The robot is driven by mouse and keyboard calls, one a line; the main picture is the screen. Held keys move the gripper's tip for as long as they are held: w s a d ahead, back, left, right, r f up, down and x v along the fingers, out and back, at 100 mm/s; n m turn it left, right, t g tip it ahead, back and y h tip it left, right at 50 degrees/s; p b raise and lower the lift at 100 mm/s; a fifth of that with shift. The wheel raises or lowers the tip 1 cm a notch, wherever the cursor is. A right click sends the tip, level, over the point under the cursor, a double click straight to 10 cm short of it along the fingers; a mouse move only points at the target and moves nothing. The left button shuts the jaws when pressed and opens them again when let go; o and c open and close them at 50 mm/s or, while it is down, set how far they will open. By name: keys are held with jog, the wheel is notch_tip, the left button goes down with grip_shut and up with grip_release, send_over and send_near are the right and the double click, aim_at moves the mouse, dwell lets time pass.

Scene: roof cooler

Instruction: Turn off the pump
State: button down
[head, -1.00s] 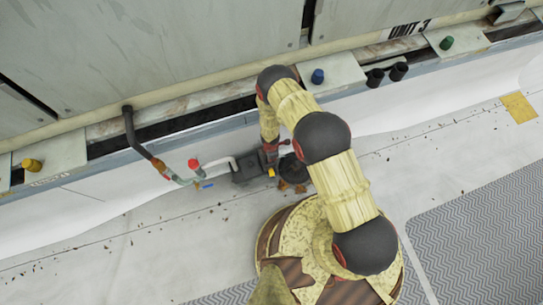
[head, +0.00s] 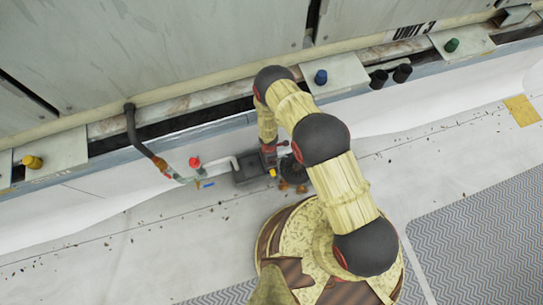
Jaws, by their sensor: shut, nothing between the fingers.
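The pump (head: 248,168) is a dark grey unit on the pale floor close to the wall base, joined to a light pipe on its left. A round black part (head: 293,168) stands at its right end. My arm reaches over from the lower right, and my gripper (head: 270,168) points down at the pump's right part. The gripper is shut with nothing seen in it. The fingertips are small here, and I cannot tell whether they touch the pump. A small yellow-orange piece (head: 272,172) shows at the fingertips. Any switch on the pump is hidden or too small to tell.
A red valve knob (head: 195,162) sits on the pipe left of the pump. Yellow (head: 32,162), blue (head: 321,77) and green (head: 451,45) knobs sit on ledges along the unit wall. Grey textured mats (head: 475,220) lie at right.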

notch_tip(320, 180, up, 14)
jog(key=p, duration=0.5)
jog(key=shift+w+d+p, duration=0.15)
jog(key=shift+p, duration=0.25)
